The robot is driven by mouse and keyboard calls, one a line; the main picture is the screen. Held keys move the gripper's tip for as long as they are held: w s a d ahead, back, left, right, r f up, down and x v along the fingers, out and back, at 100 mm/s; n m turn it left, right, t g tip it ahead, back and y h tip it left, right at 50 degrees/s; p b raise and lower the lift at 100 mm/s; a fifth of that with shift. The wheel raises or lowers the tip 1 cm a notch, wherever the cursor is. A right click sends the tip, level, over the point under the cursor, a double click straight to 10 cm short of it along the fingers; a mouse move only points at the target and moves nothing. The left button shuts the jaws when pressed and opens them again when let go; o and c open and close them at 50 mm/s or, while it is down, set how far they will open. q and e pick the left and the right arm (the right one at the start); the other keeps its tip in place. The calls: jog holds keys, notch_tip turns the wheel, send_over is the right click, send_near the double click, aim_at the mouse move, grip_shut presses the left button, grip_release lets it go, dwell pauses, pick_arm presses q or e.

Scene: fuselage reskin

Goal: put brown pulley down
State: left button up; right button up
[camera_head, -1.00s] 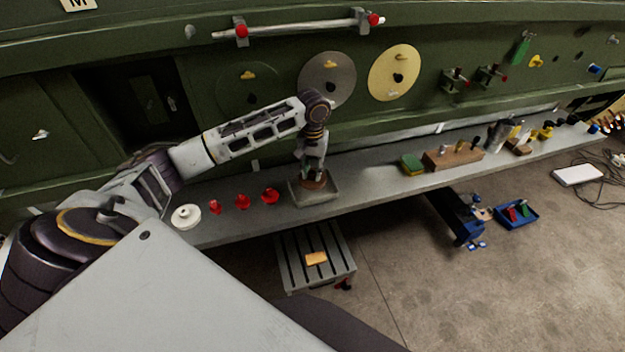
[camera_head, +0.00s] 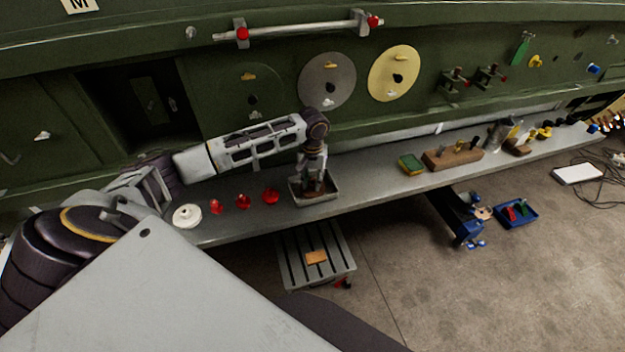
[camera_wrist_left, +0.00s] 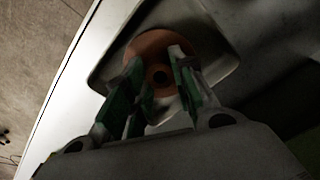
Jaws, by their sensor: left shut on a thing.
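The brown pulley (camera_wrist_left: 157,43) shows in the left wrist view as a round disc with a dark centre hole. It is inside a grey metal tray (camera_wrist_left: 222,40). My left gripper (camera_wrist_left: 156,72) is shut on the pulley, with fingers on either side of its centre hole. In the head view, the gripper (camera_head: 314,187) points down into the tray (camera_head: 327,197) on the bench. The fingers largely hide the pulley there, and I cannot tell whether it rests on the tray floor. My right gripper is not in view.
On the bench (camera_head: 375,182), left of the tray, are several red knobs (camera_head: 243,202) and a white disc (camera_head: 187,216). To the right lie a green-yellow sponge (camera_head: 411,164) and a wooden block (camera_head: 453,158). The green fuselage wall rises behind. A slatted step stool (camera_head: 292,262) stands below.

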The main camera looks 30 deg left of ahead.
pick_arm(q)
jog(key=shift+f, duration=0.1)
jog(key=o, duration=1)
jog(key=shift+o, duration=0.2)
notch_tip(320, 180, up, 12)
jog(key=b, duration=0.2)
dwell(0.5)
